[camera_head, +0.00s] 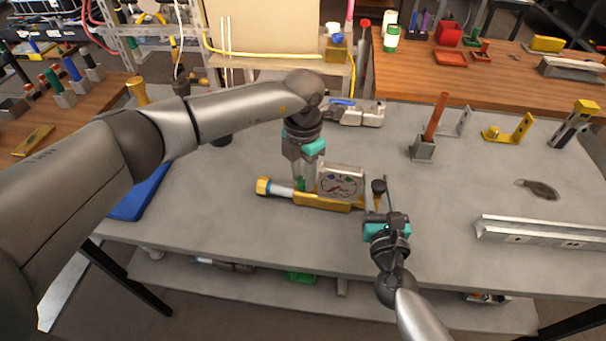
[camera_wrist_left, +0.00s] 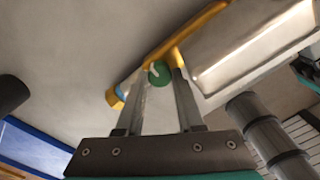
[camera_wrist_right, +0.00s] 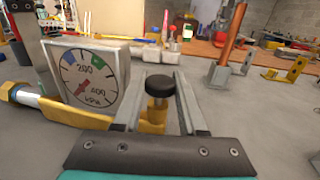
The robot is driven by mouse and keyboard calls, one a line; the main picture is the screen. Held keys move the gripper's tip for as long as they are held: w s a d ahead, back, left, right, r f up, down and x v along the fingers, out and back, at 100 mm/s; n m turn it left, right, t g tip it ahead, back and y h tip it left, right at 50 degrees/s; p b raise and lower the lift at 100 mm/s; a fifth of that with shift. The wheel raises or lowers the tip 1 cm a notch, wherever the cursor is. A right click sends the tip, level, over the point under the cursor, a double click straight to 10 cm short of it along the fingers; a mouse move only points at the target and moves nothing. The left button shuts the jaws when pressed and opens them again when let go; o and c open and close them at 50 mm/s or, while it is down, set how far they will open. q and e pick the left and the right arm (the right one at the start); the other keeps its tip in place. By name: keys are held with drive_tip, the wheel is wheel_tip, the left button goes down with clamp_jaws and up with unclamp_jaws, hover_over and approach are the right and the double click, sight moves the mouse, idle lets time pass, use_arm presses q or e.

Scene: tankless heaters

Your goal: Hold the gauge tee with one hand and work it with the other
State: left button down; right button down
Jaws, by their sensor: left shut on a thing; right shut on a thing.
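The gauge tee (camera_head: 325,201) lies on the grey bench: a yellow body with a square silver dial gauge (camera_head: 340,183), a brass hex end at left, and a black knob (camera_head: 379,186) at right. My left gripper (camera_head: 304,181) points down and is shut on the tee's small green part, between hex end and gauge; this green part (camera_wrist_left: 160,73) shows between its fingers in the left wrist view. My right gripper (camera_head: 375,196) comes from the front, its fingers on both sides of the black-knobbed end (camera_wrist_right: 158,90). The dial (camera_wrist_right: 88,78) faces the front; its red needle is visible.
A blue tray (camera_head: 140,195) lies at the bench's left. Behind the tee is a silver clamp-like tool (camera_head: 357,113). A brown rod in a grey block (camera_head: 423,148) and a metal rail (camera_head: 540,232) stand to the right. The bench between them is mostly clear.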

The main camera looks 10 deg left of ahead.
sight(303, 180)
use_arm(q)
drive_tip(key=shift+r, duration=0.1)
drive_tip(key=c, duration=0.5)
unclamp_jaws()
drive_tip(key=shift+m, duration=0.3)
drive_tip(key=m, duration=1.3)
drive_tip(key=shift+m, duration=0.3)
drive_tip(key=m, duration=0.3)
drive_tip(key=shift+m, duration=0.3)
wheel_tip(303, 180, up, 12)
drive_tip(key=shift+f, duration=0.1)
